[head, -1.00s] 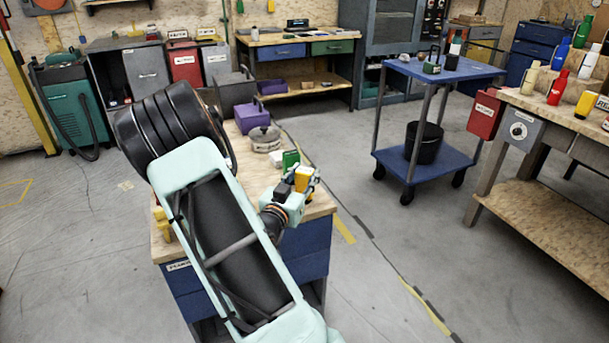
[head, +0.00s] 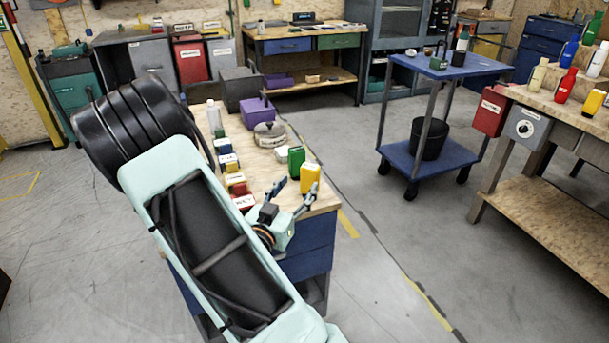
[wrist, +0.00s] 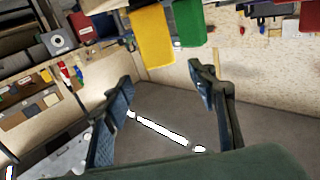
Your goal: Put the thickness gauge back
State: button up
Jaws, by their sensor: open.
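A yellow boxy device (head: 310,179), seemingly the thickness gauge, though no label is readable, stands upright near the front right corner of the wooden bench top (head: 262,167). A green boxy item (head: 296,160) stands just behind it. My gripper (head: 297,188) is open and empty, in front of the yellow device and apart from it. In the wrist view the picture is turned over: the yellow device (wrist: 152,40) and the green item (wrist: 189,22) hang at the top, beyond the spread fingers (wrist: 160,75). Nothing is between the fingers.
Several small labelled boxes (head: 236,184) line the bench's left side. A round lidded pot (head: 269,134) and a purple box (head: 257,112) stand further back. A blue cart (head: 443,66) and another workbench (head: 540,185) are to the right, with open floor between.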

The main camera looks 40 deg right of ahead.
jog(key=shift+v, duration=1.55)
jog(key=shift+w, duration=0.15)
